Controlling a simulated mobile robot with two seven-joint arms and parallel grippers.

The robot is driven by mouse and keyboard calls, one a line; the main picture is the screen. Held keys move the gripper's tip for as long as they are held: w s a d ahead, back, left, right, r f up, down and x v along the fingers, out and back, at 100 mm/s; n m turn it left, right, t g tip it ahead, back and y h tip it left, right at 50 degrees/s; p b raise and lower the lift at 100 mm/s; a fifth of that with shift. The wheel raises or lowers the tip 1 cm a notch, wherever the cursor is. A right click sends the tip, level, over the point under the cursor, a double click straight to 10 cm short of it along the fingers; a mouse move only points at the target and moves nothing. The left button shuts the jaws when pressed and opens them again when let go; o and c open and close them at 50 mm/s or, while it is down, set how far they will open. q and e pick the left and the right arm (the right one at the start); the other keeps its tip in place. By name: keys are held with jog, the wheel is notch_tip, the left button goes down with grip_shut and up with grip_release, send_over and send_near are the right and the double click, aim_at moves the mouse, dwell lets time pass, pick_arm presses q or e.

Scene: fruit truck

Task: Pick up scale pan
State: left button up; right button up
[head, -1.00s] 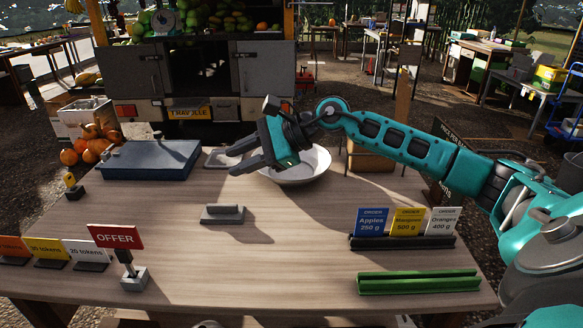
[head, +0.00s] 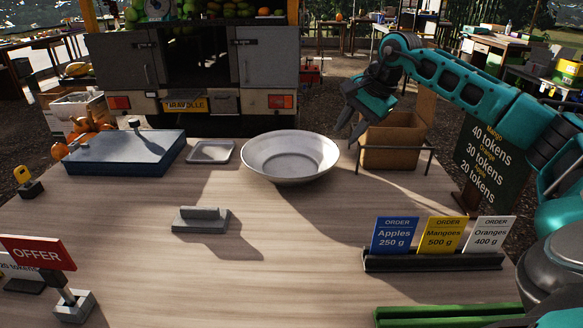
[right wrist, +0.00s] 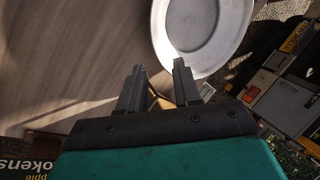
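The scale pan (head: 290,155) is a wide, shallow, light grey metal bowl, upright on the table in the middle of the head view. In the right wrist view the pan (right wrist: 203,30) lies beyond my fingertips, partly cut off by the top edge. My right gripper (head: 350,122) is open and empty, raised to the right of the pan and apart from it. In the right wrist view its fingers (right wrist: 160,75) are spread with nothing between them. My left gripper is not in view.
A small square metal tray (head: 210,152) and a blue scale base (head: 125,152) stand left of the pan. A cardboard box (head: 395,140) sits right. A grey handled block (head: 201,219) and order cards (head: 447,238) are nearer.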

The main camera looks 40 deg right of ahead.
jog(key=x, duration=0.4)
jog(key=b+x, duration=0.1)
jog(key=x, duration=0.6)
jog(key=shift+s+f+b, duration=0.1)
jog(key=shift+f+b, duration=0.2)
jog(key=shift+f, duration=0.2)
jog(key=shift+c, duration=0.4)
grip_shut()
dwell(0.4)
